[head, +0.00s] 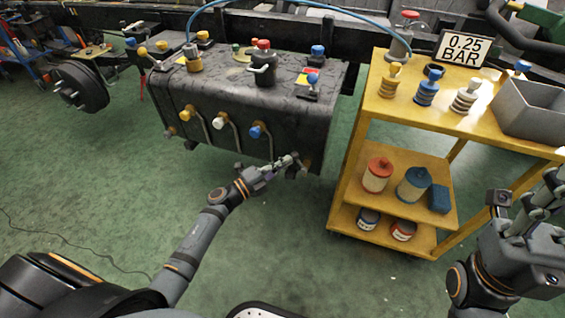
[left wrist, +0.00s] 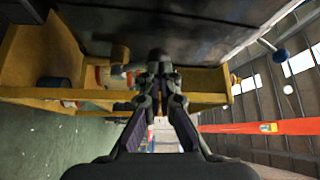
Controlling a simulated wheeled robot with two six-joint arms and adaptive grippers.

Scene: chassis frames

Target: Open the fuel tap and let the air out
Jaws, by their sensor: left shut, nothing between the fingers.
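A black tank (head: 235,85) carries a row of taps on its front: a yellow-handled tap (head: 184,115), a white-handled tap (head: 219,122) and a blue-handled tap (head: 256,131). Which one is the fuel tap, I cannot tell. A brownish fitting (head: 305,166) sits low at the tank's right end. My left gripper (head: 288,161) is shut and empty beside that fitting; whether they touch is unclear. In the left wrist view its fingertips (left wrist: 160,72) meet below the tank's dark face, near a brass-coloured knob (left wrist: 120,54). My right gripper (head: 545,195) is at the right edge, its fingers partly cut off.
A yellow trolley (head: 400,112) stands right of the tank, with several ringed fittings, a grey bin (head: 530,108) and a "0.25 BAR" sign (head: 463,48) on top. Its lower shelves hold cans. A blue hose (head: 290,4) arches above the tank. Green floor in front is clear.

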